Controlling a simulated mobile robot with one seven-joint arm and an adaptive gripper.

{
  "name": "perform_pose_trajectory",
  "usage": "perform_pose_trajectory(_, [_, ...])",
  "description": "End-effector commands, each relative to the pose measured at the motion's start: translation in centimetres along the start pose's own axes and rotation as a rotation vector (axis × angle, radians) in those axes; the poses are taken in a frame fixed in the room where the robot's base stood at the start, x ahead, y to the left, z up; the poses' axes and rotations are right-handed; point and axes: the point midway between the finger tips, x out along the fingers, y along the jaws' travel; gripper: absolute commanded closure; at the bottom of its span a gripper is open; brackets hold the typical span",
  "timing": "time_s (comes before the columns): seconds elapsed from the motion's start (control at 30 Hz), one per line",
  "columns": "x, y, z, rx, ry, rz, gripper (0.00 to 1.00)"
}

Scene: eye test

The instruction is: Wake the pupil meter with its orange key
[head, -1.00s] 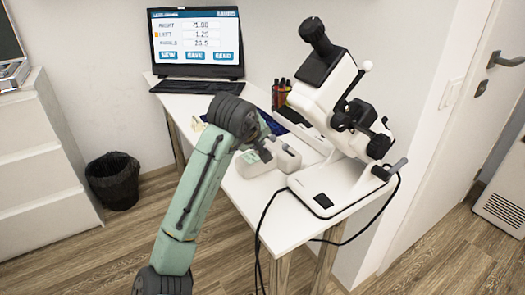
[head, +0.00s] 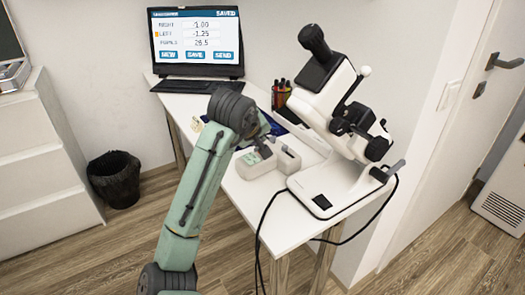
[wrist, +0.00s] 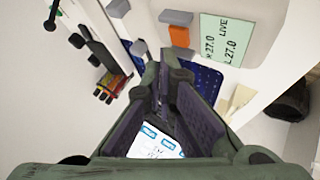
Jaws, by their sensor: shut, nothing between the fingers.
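The pupil meter (head: 257,170) is a small white device lying on the table, left of the large white instrument. In the wrist view the meter (wrist: 264,24) fills the top. Its orange key (wrist: 179,37) stands out beside a grey key (wrist: 176,18). Its pale green display (wrist: 222,40) is lit, with LIVE and 27.0 readings. My gripper (head: 266,140) is shut and empty, just above and behind the meter in the head view. In the wrist view my fingertips (wrist: 160,72) lie below the orange key in the picture, apart from it. The head view does not show the key.
A large white optical instrument (head: 325,180) stands to the right, its black cable (head: 262,225) hanging over the table's front edge. A laptop (head: 196,42) showing SAVED, a pen cup (head: 281,95) and a dark blue mat (wrist: 205,82) are behind. A bin (head: 115,180) stands left.

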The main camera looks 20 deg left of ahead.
Motion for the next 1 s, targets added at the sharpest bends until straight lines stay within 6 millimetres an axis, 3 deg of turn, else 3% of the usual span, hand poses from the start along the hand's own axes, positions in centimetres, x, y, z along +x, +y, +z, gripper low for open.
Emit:
perform_pose_trajectory(0.6, [-3.5, 2.6, -2.5, 0.000, -0.001, 0.000, 1.00])
perform_pose_trajectory(1.0, [-3.5, 2.5, -2.5, 0.000, 0.000, 0.000, 1.00])
